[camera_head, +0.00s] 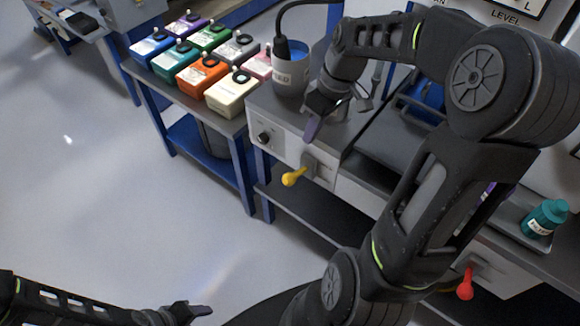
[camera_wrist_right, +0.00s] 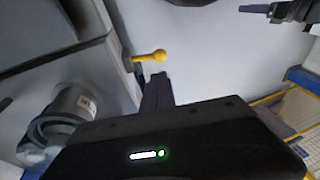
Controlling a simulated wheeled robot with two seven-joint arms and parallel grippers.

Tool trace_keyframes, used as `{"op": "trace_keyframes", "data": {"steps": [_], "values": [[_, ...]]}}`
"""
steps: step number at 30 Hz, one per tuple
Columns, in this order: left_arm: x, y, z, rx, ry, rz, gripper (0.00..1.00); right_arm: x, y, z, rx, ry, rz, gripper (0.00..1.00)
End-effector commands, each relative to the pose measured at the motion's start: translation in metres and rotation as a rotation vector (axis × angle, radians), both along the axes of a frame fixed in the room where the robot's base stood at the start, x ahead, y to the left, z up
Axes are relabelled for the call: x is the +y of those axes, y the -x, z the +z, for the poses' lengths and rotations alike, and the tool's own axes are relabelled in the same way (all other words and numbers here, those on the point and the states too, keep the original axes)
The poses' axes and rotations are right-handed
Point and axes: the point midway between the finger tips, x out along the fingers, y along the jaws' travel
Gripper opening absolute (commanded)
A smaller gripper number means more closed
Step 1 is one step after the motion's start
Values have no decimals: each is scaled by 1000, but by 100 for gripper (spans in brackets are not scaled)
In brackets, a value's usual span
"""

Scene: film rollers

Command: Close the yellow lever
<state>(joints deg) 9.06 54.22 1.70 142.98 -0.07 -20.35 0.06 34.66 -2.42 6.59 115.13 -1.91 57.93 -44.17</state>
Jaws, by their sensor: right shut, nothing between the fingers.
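The yellow lever (camera_head: 294,177) sticks out from the front panel of the grey machine, below and right of a black knob. It also shows in the right wrist view (camera_wrist_right: 150,56), just beyond the fingertips. My right gripper (camera_head: 312,128) is shut and empty above the lever, near the machine's top front edge; in the wrist view its fingers (camera_wrist_right: 158,88) point toward the lever without clear contact. My left gripper (camera_head: 190,308) is low at the bottom of the head view, far from the lever; its jaw opening is unclear.
A labelled grey container (camera_head: 290,75) with a cable stands on the machine behind my right gripper. Several coloured boxes (camera_head: 233,95) fill the blue-framed table to the left. A red lever (camera_head: 466,284) and a teal bottle (camera_head: 546,217) are at the right. The floor at left is clear.

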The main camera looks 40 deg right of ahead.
Motion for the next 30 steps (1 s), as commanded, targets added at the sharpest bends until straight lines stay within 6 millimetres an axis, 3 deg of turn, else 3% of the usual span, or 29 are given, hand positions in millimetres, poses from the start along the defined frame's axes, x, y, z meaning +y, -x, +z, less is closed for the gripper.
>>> {"op": "trace_keyframes", "data": {"steps": [10,24,30], "values": [[0,0,2,0,0,1,55,6,-2,-22,4,-3,0,0],[0,0,8,0,0,1,55,28,-13,-108,5,-4,0,0],[0,0,10,0,0,1,55,33,-17,-130,3,-2,0,0]]}}
